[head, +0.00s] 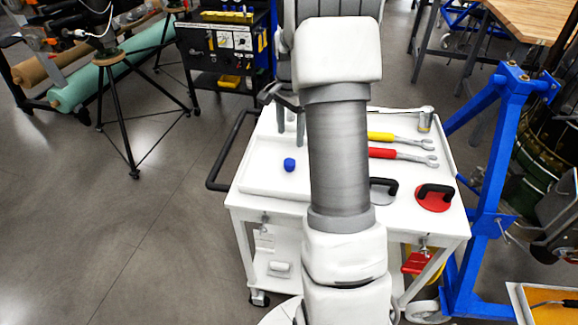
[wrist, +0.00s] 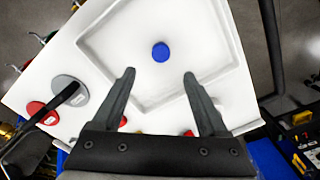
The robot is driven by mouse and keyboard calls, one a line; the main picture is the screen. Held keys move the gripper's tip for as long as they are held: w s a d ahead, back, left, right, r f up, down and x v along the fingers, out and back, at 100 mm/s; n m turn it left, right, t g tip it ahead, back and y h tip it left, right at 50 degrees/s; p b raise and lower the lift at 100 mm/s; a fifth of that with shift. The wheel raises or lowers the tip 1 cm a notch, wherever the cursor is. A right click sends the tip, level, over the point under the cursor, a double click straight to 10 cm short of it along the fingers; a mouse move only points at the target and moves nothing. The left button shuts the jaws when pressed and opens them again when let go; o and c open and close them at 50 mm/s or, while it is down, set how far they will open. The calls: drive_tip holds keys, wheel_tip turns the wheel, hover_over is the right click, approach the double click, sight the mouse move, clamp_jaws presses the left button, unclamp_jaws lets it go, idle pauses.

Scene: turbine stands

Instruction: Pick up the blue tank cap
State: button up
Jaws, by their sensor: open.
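The blue tank cap (head: 289,164) is a small round piece lying in a shallow white tray on the left part of the white cart top (head: 255,208). In the wrist view the cap (wrist: 160,52) lies by itself, just beyond the fingertips and roughly centred between them. My gripper (head: 290,140) is above the cart, behind the cap in the head view, partly hidden by my arm. In the wrist view my gripper (wrist: 159,74) is open, with nothing between its fingers and not touching the cap. The tray rim (wrist: 115,88) surrounds the cap.
Yellow (head: 381,137) and red (head: 384,153) handled wrenches lie on the cart's right side. A grey suction cup (head: 380,196) and a red one (head: 432,200) stand near its front. A blue stand (head: 492,185) is at right; a black cart handle (head: 222,155) is at left.

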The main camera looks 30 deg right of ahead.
sight(289, 161)
wheel_tip(289, 161, down, 11)
drive_tip(key=shift+r+b, duration=0.2)
drive_tip(key=shift+b, duration=0.45)
clamp_jaws()
idle(1.1)
